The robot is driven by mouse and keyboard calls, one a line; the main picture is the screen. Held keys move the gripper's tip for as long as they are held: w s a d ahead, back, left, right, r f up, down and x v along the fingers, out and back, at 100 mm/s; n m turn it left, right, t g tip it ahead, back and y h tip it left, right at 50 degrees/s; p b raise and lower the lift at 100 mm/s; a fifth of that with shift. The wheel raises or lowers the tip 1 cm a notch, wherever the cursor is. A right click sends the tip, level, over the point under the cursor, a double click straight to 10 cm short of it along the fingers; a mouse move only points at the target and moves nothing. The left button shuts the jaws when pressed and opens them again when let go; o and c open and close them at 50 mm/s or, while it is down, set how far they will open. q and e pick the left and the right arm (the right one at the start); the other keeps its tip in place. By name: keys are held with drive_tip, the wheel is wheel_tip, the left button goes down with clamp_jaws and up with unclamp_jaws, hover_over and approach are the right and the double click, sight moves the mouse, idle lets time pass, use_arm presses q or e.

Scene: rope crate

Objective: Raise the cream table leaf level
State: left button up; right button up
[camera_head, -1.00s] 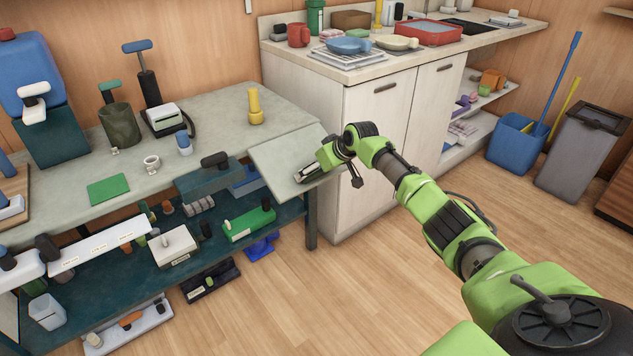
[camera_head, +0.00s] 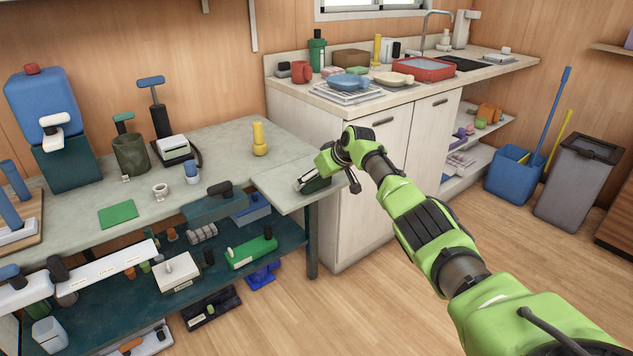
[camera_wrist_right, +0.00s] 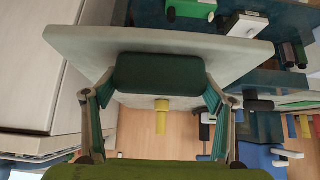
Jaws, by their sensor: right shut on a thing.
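The cream table leaf (camera_head: 279,188) extends from the right end of the worktable (camera_head: 80,212). It looks about level with the tabletop; a small remaining tilt is hard to tell. My right gripper (camera_head: 313,181) is at the leaf's outer part, coming from the right. In the right wrist view the leaf (camera_wrist_right: 80,55) spans behind the gripper (camera_wrist_right: 160,85). A dark green block (camera_wrist_right: 160,73) at the leaf's edge lies between the two fingers, which are shut on it. The leaf's underside and any support are hidden. My left gripper is not in view.
A yellow bottle-like object (camera_head: 259,139) stands on the tabletop near the leaf. A green mat (camera_head: 118,213) lies farther left. A white cabinet (camera_head: 330,125) stands close behind the leaf. Several tools fill the lower shelf. The wooden floor in front is clear.

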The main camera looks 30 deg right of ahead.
drive_tip(key=shift+w+r, duration=0.3)
drive_tip(key=shift+r, duration=0.4)
drive_tip(key=o, duration=1.6)
drive_tip(key=shift+w+f, duration=0.1)
drive_tip(key=shift+f, duration=0.3)
drive_tip(key=shift+s, duration=0.2)
drive_tip(key=v, duration=1.2)
drive_tip(key=shift+a, duration=0.15)
